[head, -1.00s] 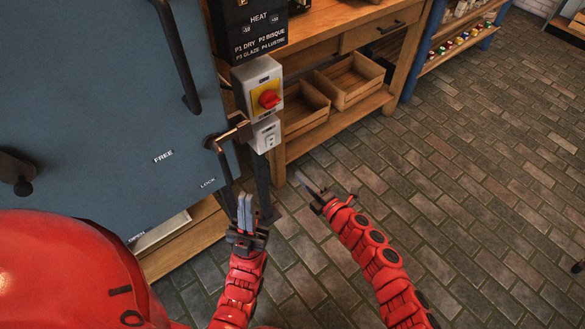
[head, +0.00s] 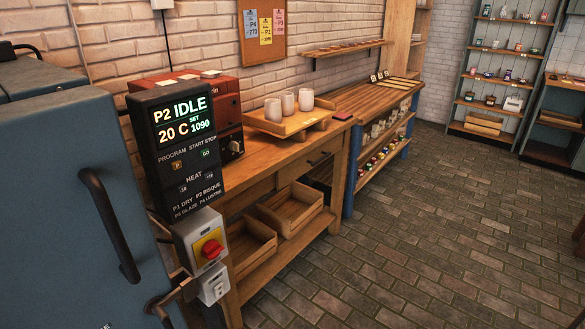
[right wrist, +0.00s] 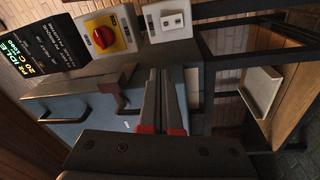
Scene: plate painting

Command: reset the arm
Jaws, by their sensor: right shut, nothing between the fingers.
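My right gripper (right wrist: 161,76) shows in the right wrist view, its two dark fingers with red pads shut together and empty. Ahead of it in that view are the blue kiln door (right wrist: 75,110), a brown latch handle (right wrist: 120,95) and the switch box with a red knob (right wrist: 104,37). The fingers look apart from these. Neither of my grippers shows in the head view now. The head view shows the kiln door (head: 60,190) at the left and its controller (head: 178,140), which reads P2, IDLE, 20 C, set 1090.
A wooden bench (head: 262,160) stands right of the kiln with a tray (head: 272,127) of several pale cups and crates below. The red-knobbed switch box (head: 203,245) juts out beside the kiln. Shelves (head: 500,75) stand at the back. The brick floor (head: 430,240) is clear.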

